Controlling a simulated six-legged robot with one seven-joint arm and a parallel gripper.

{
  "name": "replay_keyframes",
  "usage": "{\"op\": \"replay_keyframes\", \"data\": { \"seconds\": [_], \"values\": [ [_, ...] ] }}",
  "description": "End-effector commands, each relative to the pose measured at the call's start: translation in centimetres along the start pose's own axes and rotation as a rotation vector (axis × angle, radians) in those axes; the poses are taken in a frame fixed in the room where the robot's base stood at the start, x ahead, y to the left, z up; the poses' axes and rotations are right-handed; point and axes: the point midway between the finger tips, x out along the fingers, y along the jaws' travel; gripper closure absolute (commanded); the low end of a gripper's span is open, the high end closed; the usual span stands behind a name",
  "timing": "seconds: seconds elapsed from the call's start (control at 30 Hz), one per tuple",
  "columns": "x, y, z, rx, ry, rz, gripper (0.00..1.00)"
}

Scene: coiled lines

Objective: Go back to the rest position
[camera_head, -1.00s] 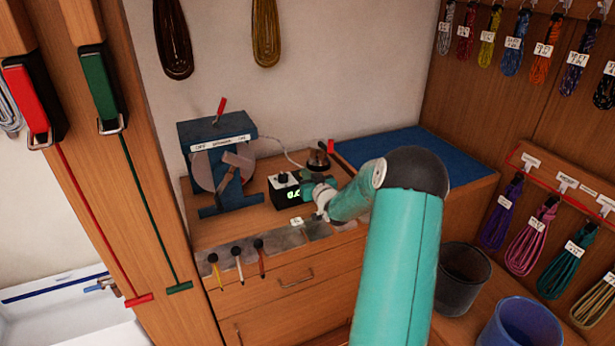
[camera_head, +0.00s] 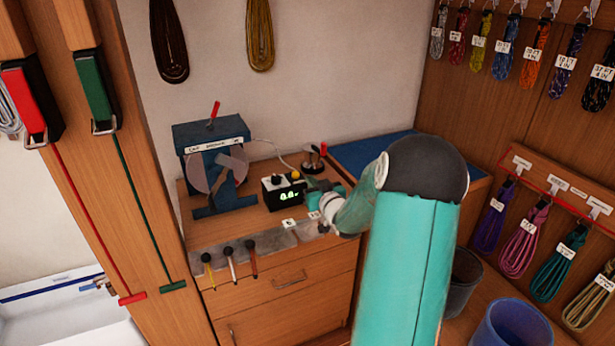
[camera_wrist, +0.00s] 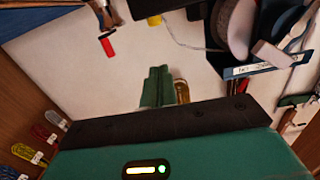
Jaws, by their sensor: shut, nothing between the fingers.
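My teal arm reaches over the wooden bench from the lower right. My gripper (camera_head: 317,186) is small in the head view, at the right side of the small black box with a lit green display (camera_head: 288,196), partly hidden behind my wrist. I cannot tell whether it touches the box. In the wrist view, which looks turned over, my green gripper fingers (camera_wrist: 158,86) are together and empty, with the pale wall behind them.
A blue winder with a grey disc (camera_head: 215,170) stands left of the box. A dark stand (camera_head: 315,155) is behind it. A blue mat (camera_head: 365,152) lies to the right. Coiled lines (camera_head: 520,248) hang on the right wall. Bins (camera_head: 520,325) stand at lower right.

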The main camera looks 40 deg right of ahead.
Motion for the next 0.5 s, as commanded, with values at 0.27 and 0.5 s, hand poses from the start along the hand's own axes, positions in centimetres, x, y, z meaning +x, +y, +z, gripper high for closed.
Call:
{"op": "replay_keyframes", "data": {
  "seconds": [0.27, 0.5],
  "values": [
    [-1.23, 0.06, -0.01, 0.001, 0.000, 0.000, 1.00],
    [-1.30, 0.13, 0.01, 0.001, 0.000, 0.000, 1.00]
  ]
}}
